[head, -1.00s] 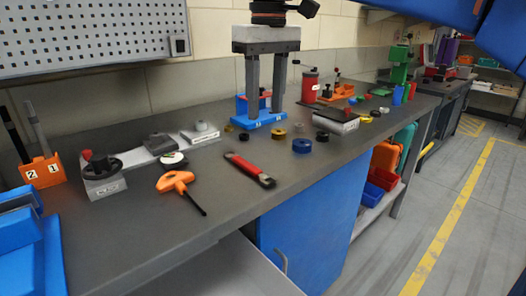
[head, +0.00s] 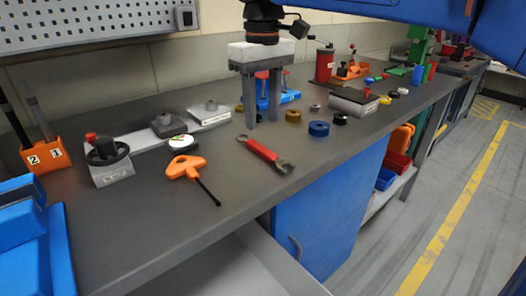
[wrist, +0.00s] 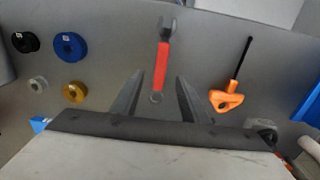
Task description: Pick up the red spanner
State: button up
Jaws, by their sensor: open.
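The red spanner (head: 261,151) lies flat on the grey workbench in the head view, with metal ends and a red handle. It also shows in the wrist view (wrist: 161,66), standing lengthwise just beyond and between the two fingers. My gripper (head: 262,128) points down above the bench, behind and close to the spanner in the head view. Its fingers are apart with nothing between them. In the wrist view my gripper (wrist: 158,80) has the spanner's ring end near the gap between its fingers.
An orange-handled hex key (head: 187,169) lies left of the spanner. A blue ring (head: 319,129) and a yellow ring (head: 293,115) lie to its right. A grey block with a knob wheel (head: 109,163) and an orange numbered holder (head: 46,155) stand at left.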

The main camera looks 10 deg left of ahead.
aim_at(263, 149)
jog(key=shift+s+d+f, duration=0.1)
jog(key=shift+s+f, duration=0.05)
jog(key=shift+f, duration=3.5)
jog(key=shift+c, duration=0.3)
grip_shut()
